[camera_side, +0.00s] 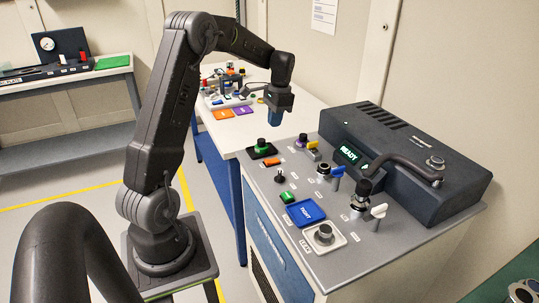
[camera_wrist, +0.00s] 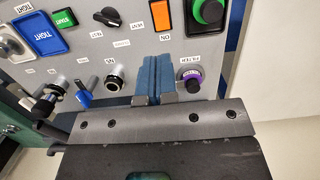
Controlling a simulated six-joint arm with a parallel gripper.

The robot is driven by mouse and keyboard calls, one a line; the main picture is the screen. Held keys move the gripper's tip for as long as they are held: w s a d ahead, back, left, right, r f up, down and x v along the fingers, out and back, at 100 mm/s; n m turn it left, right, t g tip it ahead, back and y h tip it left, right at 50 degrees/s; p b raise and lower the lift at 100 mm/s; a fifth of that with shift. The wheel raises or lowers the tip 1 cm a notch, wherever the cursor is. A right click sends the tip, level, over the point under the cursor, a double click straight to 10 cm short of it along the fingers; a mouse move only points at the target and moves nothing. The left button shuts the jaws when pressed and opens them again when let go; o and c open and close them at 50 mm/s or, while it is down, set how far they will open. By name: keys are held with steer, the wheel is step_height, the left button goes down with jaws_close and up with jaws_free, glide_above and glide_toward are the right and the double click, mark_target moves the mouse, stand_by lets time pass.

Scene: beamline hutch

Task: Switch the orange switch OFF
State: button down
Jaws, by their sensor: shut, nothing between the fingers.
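The orange switch (camera_side: 274,161) is a small rectangular rocker on the grey control panel (camera_side: 262,187), just in front of the green knob on the black plate. It also shows at the top of the wrist view (camera_wrist: 161,14), with a white label beside it. I cannot tell which way the rocker is tipped. My gripper (camera_side: 274,122) hangs above the far end of the panel, pointing down, apart from the switch. Its blue fingers (camera_wrist: 153,76) are together with nothing between them; in the wrist view they lie below the orange switch.
Around the switch are a green knob (camera_side: 262,147), purple-collared knob (camera_side: 301,141), black rotary knob (camera_side: 279,175), green button (camera_side: 287,197) and blue button (camera_side: 305,212). A dark instrument box (camera_side: 425,160) reading READY stands behind. A white table (camera_side: 285,98) adjoins the panel.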

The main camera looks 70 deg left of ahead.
mark_target(267, 161)
steer(key=f, duration=0.4)
steer(key=s+f, duration=0.1)
steer(key=f, duration=0.7)
steer(key=shift+s+f, duration=0.2)
steer(key=shift+s, duration=0.2)
steer(key=shift+s+d+f+t, duration=0.1)
steer(key=shift+s+f+t, duration=0.2)
steer(key=shift+t, duration=0.3)
steer(key=shift+s+f+t, duration=0.2)
steer(key=shift+f+t, duration=0.2)
steer(key=shift+t, duration=0.2)
steer(key=shift+w, duration=0.1)
steer(key=shift+w+r, duration=0.25)
steer(key=shift+w, duration=0.65)
